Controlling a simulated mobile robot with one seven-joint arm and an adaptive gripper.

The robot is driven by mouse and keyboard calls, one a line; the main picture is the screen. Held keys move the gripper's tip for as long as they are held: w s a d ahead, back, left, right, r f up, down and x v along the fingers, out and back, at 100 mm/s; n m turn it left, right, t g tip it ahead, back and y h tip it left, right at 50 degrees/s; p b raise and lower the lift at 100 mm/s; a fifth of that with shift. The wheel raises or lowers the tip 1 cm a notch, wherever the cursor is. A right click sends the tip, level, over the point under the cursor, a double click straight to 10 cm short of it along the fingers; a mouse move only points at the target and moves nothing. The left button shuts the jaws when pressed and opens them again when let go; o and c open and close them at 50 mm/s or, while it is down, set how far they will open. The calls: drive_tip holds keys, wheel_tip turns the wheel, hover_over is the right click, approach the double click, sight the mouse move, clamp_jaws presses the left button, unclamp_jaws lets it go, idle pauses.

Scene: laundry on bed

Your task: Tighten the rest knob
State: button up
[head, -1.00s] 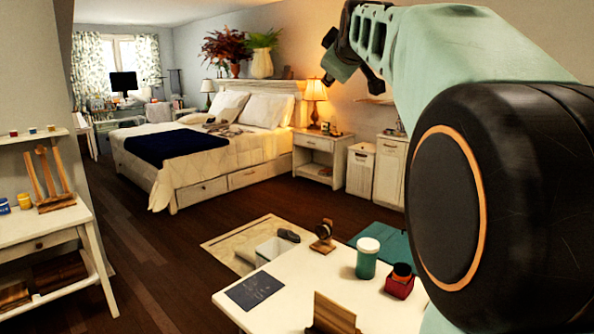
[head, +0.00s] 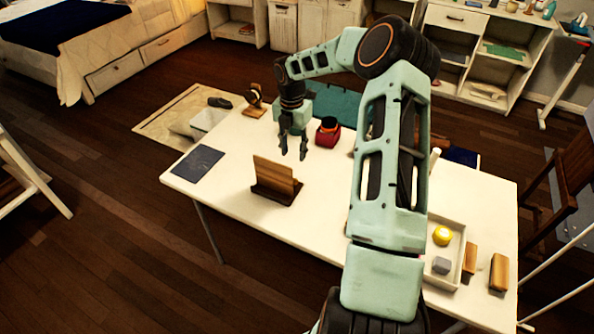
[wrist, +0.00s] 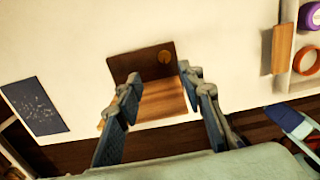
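A wooden rest stands on the white table: a light upright board (head: 274,178) on a dark base (head: 278,197). In the wrist view the board (wrist: 160,100) and the dark panel (wrist: 130,62) show below my gripper. My gripper (head: 293,152) points down, above the table and behind the board as seen from the head.
The white table (head: 225,185) holds a dark blue sheet (head: 198,163), a red holder (head: 328,133) and a wooden stand (head: 255,101). At right are a white tray (head: 462,236) and two wooden blocks (head: 498,272). The tabletop around the rest is mostly clear.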

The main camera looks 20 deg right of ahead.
sight(295, 181)
drive_tip(key=shift+n, duration=0.3)
drive_tip(key=f, duration=0.7)
drive_tip(key=f+p, duration=0.1)
drive_tip(key=f, duration=0.3)
drive_tip(key=shift+s+f, duration=0.25)
drive_tip(key=shift+s, duration=0.15)
drive_tip(key=shift+c, duration=0.4)
clamp_jaws()
